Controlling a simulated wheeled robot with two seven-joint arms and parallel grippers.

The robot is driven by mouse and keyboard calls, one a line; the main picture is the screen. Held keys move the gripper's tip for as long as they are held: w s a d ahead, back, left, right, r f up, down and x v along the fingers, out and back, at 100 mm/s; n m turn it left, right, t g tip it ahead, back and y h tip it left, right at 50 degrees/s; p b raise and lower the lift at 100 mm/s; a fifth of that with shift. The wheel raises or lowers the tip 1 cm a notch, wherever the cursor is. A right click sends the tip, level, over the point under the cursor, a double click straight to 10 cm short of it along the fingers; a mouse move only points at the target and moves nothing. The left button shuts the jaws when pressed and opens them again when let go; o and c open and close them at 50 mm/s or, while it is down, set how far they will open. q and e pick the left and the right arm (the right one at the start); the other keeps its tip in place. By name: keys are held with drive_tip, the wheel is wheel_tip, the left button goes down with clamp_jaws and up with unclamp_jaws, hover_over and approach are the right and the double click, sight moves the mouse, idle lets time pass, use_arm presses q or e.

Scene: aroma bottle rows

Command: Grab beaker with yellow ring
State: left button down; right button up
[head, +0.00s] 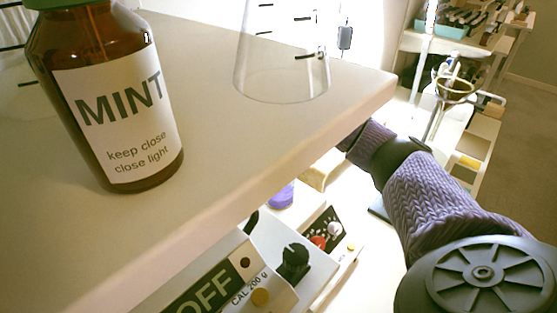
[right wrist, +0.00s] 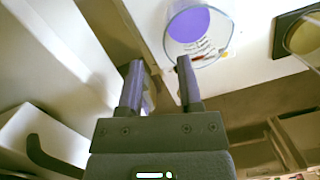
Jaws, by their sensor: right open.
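In the right wrist view my right gripper (right wrist: 160,65) is open, with nothing between its fingers. A clear beaker with purple contents (right wrist: 197,30) is just beyond the fingertips, to the right, apart from them; small marks show on its wall. A round vessel with a yellowish rim (right wrist: 304,38) is cut off at the right edge, over a dark square; I cannot tell if this is the yellow ring. In the head view a purple patch (head: 281,196) shows below the shelf edge. My right arm reaches under the shelf there, its gripper hidden. My left gripper is not in view.
A pale shelf (head: 230,150) overhangs the work area, bearing a brown MINT bottle (head: 118,110) and a clear flask (head: 283,60). Below it are a device marked OFF (head: 205,290) and a panel with knobs (head: 295,258). A cluttered cart (head: 480,140) stands behind at right.

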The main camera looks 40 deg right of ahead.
drive_tip(key=f, duration=0.2)
drive_tip(key=f+b, duration=0.1)
drive_tip(key=f, duration=0.2)
drive_tip(key=d+f+b, duration=0.1)
drive_tip(key=f, duration=0.2)
drive_tip(key=shift+w, duration=0.3)
drive_tip(key=shift+w+f, duration=0.1)
drive_tip(key=shift+f, duration=0.15)
drive_tip(key=shift+r, duration=0.1)
drive_tip(key=shift+c, duration=0.4)
clamp_jaws()
